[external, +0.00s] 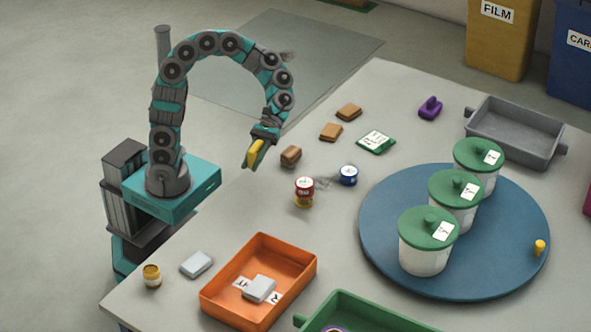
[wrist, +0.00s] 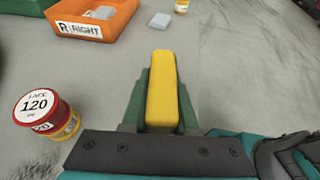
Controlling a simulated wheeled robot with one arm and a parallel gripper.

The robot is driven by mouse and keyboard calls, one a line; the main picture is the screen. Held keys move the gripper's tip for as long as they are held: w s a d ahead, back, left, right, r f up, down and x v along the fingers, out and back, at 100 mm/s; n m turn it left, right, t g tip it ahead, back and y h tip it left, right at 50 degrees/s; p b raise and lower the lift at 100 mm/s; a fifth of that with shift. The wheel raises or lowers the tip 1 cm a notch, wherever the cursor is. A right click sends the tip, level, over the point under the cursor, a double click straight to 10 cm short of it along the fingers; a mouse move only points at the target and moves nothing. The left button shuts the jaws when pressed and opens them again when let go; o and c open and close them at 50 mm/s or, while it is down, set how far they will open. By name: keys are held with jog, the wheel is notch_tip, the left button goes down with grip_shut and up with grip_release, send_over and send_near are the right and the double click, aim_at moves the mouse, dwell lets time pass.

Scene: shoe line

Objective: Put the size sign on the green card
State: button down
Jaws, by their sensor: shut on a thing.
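My gripper (external: 253,155) is shut on a yellow block-shaped piece (wrist: 162,88), held above the near-left edge of the table. In the external view the yellow piece (external: 256,151) shows between the fingers, tilted downward. No lettering shows on it, so I cannot tell whether it is the size sign. The green card (external: 376,142), with a white printed face, lies flat on the table to the right of my gripper, apart from it. The card is not in the wrist view.
Two brown blocks (external: 331,132), another brown block (external: 291,156), a red-and-yellow tin (external: 304,192) and a blue tin (external: 348,175) stand near the card. A blue turntable (external: 375,255) bears green-lidded tubs. An orange tray (external: 225,311) is at the front.

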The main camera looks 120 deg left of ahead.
jog(key=shift+r, duration=0.45)
jog(key=shift+w+a, duration=0.15)
jog(key=w+a+n+t+y, duration=0.1)
jog(key=w+a+n+t, duration=0.3)
jog(key=w+a, duration=0.35)
jog(key=n+t+y+p, duration=0.1)
jog(key=n+t+y, duration=0.6)
jog(key=n+y, duration=0.5)
send_over(383, 143)
jog(key=s, duration=0.5)
jog(key=shift+w+a+f, duration=0.15)
jog(key=shift+a+f, duration=0.35)
jog(key=shift+f, duration=0.3)
notch_tip(383, 143, down, 3)
jog(key=shift+r, duration=0.1)
jog(key=shift+f+b, duration=0.45)
jog(key=shift+f, duration=1.75)
